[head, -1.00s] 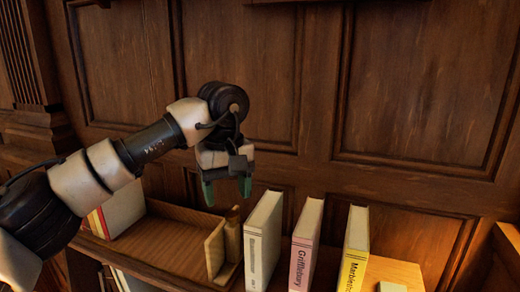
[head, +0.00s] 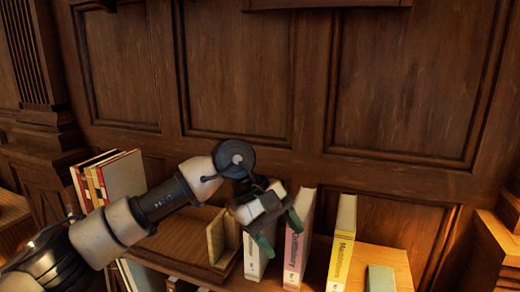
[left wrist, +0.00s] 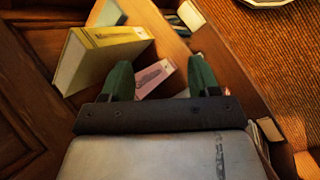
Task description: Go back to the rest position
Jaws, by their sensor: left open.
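My left gripper (head: 278,232) is open, with its two green fingers apart, in front of the upright books on the shelf top. In the left wrist view the green fingers (left wrist: 158,82) are spread, and a pink book (left wrist: 153,77) shows between and beyond them. The pink book (head: 297,245) stands upright in the head view. A yellow book (head: 342,247) stands to the right and also shows in the left wrist view (left wrist: 103,50). My right gripper is not in view.
A wooden book rack (head: 180,238) lies left of the gripper, with several books (head: 122,178) at its far left end. A grey-green book or block (head: 381,278) is at the right. Dark wall panelling (head: 235,70) stands behind. The air above the books is free.

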